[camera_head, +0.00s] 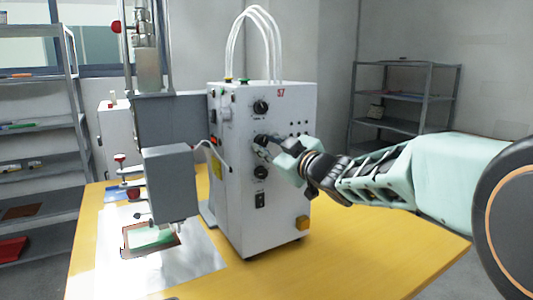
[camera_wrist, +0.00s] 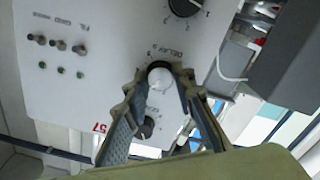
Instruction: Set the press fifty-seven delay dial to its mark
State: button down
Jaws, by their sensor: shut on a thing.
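The delay dial (camera_wrist: 159,77) is a knob under the lettering "DELAY S" on the white face of press 57 (camera_head: 288,205). In the wrist view its pale round end shows between my fingertips. In the head view my gripper (camera_head: 268,148) reaches in from the right to the middle of three dark knobs in a column. My gripper (camera_wrist: 161,82) is shut on the delay dial, one finger on each side. The fingers hide much of the dial's edge and scale. I cannot tell its pointer or the mark.
Another knob (camera_head: 261,107) sits above and one (camera_head: 261,173) below, both close to my fingers. Small toggles (camera_wrist: 57,44) stand beside them on the panel. A grey press head (camera_head: 170,183) is at left, over the yellow table (camera_head: 345,255).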

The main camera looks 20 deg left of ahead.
jog(key=n+b, duration=0.3)
jog(key=n, duration=0.2)
jog(key=shift+f+n, duration=0.1)
jog(key=shift+n, duration=0.2)
jog(key=shift+n+b, duration=1.35)
jog(key=shift+n, duration=0.75)
jog(key=c, duration=1.6)
grip_release()
jog(key=v, duration=0.7)
jog(key=shift+s+d, duration=0.15)
jog(key=shift+d, duration=0.1)
